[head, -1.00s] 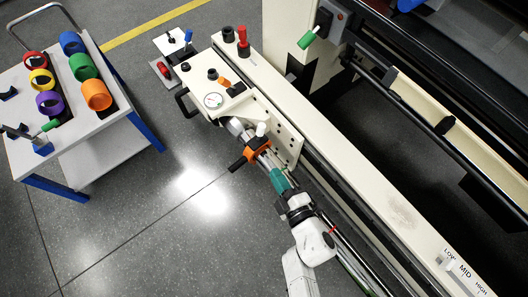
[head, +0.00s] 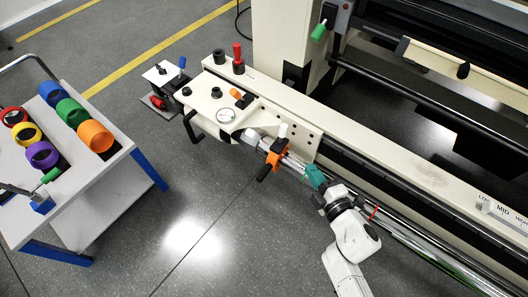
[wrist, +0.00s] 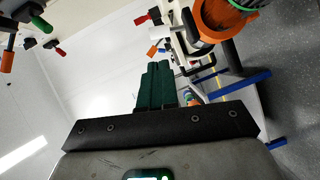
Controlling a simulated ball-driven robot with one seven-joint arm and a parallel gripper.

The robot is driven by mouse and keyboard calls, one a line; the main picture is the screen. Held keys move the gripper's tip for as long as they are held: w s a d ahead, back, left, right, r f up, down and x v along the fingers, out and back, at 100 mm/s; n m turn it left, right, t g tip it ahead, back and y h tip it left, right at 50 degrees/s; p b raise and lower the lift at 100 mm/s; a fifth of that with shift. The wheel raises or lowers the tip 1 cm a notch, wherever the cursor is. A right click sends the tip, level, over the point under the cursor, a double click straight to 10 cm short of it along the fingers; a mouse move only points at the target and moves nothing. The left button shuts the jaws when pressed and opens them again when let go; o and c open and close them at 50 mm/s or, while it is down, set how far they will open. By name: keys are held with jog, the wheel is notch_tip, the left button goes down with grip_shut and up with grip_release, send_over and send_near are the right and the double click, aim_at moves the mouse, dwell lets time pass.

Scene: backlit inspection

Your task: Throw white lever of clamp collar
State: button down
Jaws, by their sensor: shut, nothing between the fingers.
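The clamp collar (head: 277,152) is orange, with a black grip pointing down-left, and sits around the shiny shaft beside the cream beam. Its white lever (head: 283,130) stands up from its upper side. My gripper (head: 311,172) has teal fingers, pressed together and empty. It is right of and below the collar, apart from the lever. In the wrist view the shut green fingers (wrist: 156,82) point up the picture. What looks like the orange collar (wrist: 212,20) is at upper right there, with a white rounded piece, likely the lever (wrist: 181,34), left of it.
The cream beam (head: 390,165) runs along the shaft on its far side. A trolley (head: 110,178) with coloured rings stands at left. The floor between is clear.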

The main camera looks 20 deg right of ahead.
aim_at(285, 133)
jog(key=w+b, duration=0.1)
jog(key=w, duration=0.3)
jog(key=w+a+f+b, duration=0.1)
jog(key=w, duration=0.4)
jog(key=w+a+b, duration=0.1)
jog(key=w, duration=0.3)
jog(key=shift+w+f, duration=0.35)
jog(key=shift+f, duration=0.05)
jog(key=shift+r, duration=0.1)
